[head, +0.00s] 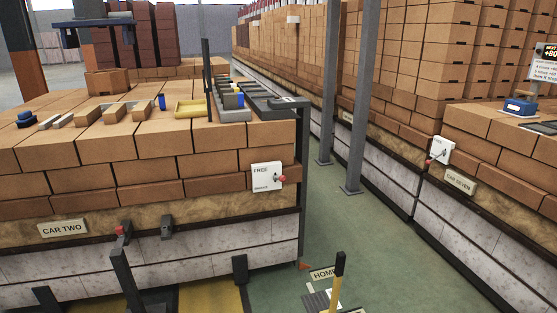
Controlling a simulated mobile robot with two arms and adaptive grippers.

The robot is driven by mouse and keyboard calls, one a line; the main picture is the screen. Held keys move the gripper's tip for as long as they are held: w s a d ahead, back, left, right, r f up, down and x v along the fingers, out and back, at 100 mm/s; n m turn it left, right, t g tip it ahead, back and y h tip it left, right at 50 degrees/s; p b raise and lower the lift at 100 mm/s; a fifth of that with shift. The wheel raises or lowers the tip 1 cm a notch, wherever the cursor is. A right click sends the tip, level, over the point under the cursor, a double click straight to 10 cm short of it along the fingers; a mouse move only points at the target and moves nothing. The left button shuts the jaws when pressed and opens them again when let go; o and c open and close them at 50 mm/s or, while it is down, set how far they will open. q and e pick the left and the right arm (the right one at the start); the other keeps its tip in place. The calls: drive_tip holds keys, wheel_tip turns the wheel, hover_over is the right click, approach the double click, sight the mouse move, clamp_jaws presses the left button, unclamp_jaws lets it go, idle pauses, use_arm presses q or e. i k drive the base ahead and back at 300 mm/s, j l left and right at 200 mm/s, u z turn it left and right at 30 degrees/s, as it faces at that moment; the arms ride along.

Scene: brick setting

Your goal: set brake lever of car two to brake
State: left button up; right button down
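Car two is the brick-loaded car on the left, marked by its CAR TWO sign (62,228). On its brick side, near the right corner, is a white plate (266,173) lettered FREE at the top and BRAKE at the bottom. A small lever with a red knob (281,179) sticks out at the plate's right edge, between the two words in height; I cannot tell its exact setting. Neither of my grippers is in view.
Car seven, with its sign (461,182) and a similar FREE plate (440,150), stands at right. Grey posts (328,90) stand in the green aisle between. A yellow-handled lever (338,265) rises near the HOME floor sign (323,274) at front. Tools and trays (190,107) lie on car two.

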sight(282, 179)
drive_tip(key=i+u, duration=0.15)
drive_tip(key=i, duration=0.45)
drive_tip(key=i+l+u, duration=0.15)
drive_tip(key=i, duration=0.5)
drive_tip(key=i+l+u, duration=0.1)
drive_tip(key=i+l, duration=0.15)
drive_tip(key=i, duration=0.35)
